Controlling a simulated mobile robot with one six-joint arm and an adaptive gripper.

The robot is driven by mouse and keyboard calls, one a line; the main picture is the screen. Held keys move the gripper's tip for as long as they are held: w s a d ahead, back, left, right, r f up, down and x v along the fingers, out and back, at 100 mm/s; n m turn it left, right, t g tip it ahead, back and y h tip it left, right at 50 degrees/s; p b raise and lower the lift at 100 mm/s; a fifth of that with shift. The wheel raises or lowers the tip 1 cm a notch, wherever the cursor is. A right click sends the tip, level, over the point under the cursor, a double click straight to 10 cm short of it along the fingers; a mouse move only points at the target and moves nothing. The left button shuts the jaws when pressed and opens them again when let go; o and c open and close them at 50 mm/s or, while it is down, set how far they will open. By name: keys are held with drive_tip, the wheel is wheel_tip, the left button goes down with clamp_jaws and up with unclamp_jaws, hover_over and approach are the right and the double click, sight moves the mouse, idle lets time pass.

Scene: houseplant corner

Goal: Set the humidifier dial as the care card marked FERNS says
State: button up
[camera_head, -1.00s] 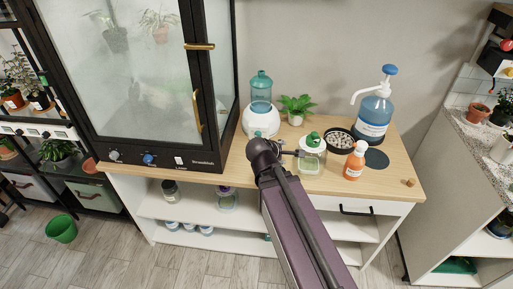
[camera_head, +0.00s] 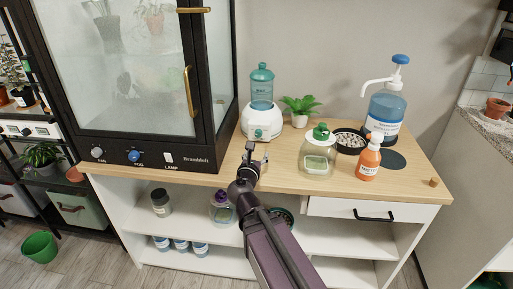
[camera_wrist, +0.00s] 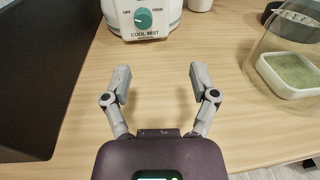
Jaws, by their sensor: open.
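The humidifier (camera_head: 261,118) is a white unit with a teal tank, standing on the wooden cabinet top beside the glass cabinet. Its teal dial (camera_wrist: 143,18) shows at the top of the wrist view, with OFF at its left, HIGH at its right and COOL MIST below. The dial also shows small in the head view (camera_head: 258,133). My gripper (camera_wrist: 159,80) is open and empty over the bare wood, in front of the humidifier and apart from the dial. In the head view my gripper (camera_head: 256,157) is at the counter's front edge. I see no card marked FERNS.
A glass jar with a green lid (camera_head: 318,152) stands to the right, near an orange bottle (camera_head: 369,158) and a blue pump jug (camera_head: 386,112). The glass cabinet (camera_head: 125,90) with knobs is to the left. Bare wood lies between my gripper and the humidifier.

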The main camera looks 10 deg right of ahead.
sight(258, 135)
drive_tip(key=shift+w+a+f+n+t+y+b, duration=0.1)
drive_tip(key=shift+a+f+n+t+y+b, duration=0.1)
drive_tip(key=shift+a+f+n+t+b, duration=0.35)
drive_tip(key=shift+w+a+f+n+t+y+b, duration=0.1)
drive_tip(key=shift+a+n+y, duration=0.2)
drive_tip(key=shift+n, duration=0.55)
drive_tip(key=shift+w, duration=0.15)
drive_tip(key=x, duration=1.3)
drive_tip(key=shift+w+d, duration=0.15)
drive_tip(key=shift+d, duration=0.1)
drive_tip(key=shift+c, duration=0.2)
